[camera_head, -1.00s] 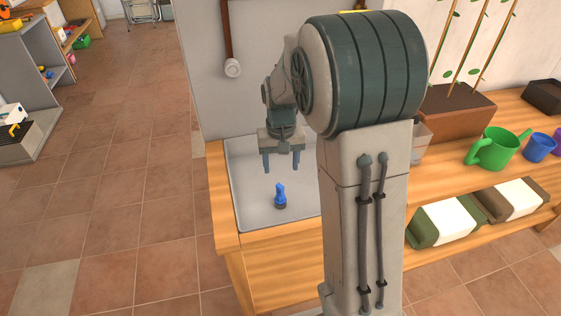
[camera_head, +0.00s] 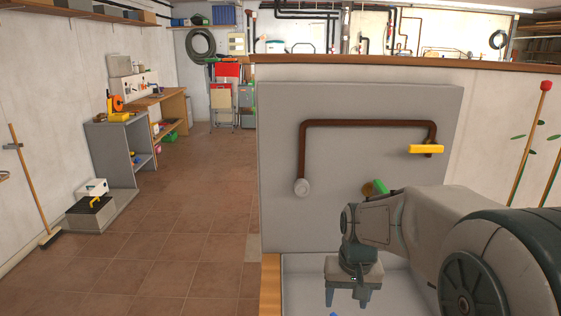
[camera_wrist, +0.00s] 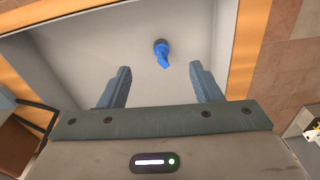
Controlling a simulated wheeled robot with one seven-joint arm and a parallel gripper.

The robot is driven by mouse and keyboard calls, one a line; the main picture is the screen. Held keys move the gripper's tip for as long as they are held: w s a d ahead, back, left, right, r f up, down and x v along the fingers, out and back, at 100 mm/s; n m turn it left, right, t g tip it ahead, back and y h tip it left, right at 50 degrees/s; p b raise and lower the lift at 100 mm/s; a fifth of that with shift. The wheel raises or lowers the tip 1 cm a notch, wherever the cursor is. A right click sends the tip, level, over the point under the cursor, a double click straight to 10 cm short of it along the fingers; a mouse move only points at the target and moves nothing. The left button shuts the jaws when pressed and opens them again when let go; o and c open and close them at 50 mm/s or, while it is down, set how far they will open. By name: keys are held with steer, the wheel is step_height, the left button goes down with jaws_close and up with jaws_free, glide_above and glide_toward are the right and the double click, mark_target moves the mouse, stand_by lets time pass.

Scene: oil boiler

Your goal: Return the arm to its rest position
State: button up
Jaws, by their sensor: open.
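My gripper (camera_head: 347,298) is at the lower right of the head view, in front of the grey panel and above the grey tray (camera_head: 300,268). Its two fingers point down, spread apart, with nothing between them. In the wrist view my gripper (camera_wrist: 163,85) shows both fingers apart. A blue object like a small valve handle (camera_wrist: 162,56) stands on the tray beyond the fingertips, apart from them. In the head view only its blue tip (camera_head: 334,314) shows at the bottom edge.
A grey panel (camera_head: 360,105) with a brown pipe (camera_head: 365,123) and a yellow handle (camera_head: 426,149) stands behind my arm. A green handle (camera_head: 380,187) is close above my arm. The tiled floor (camera_head: 190,220) at left is clear.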

steer(key=s+r+t, duration=0.1)
steer(key=s+r, duration=0.2)
steer(key=s, duration=1.1)
steer(key=shift+n+t, duration=0.4)
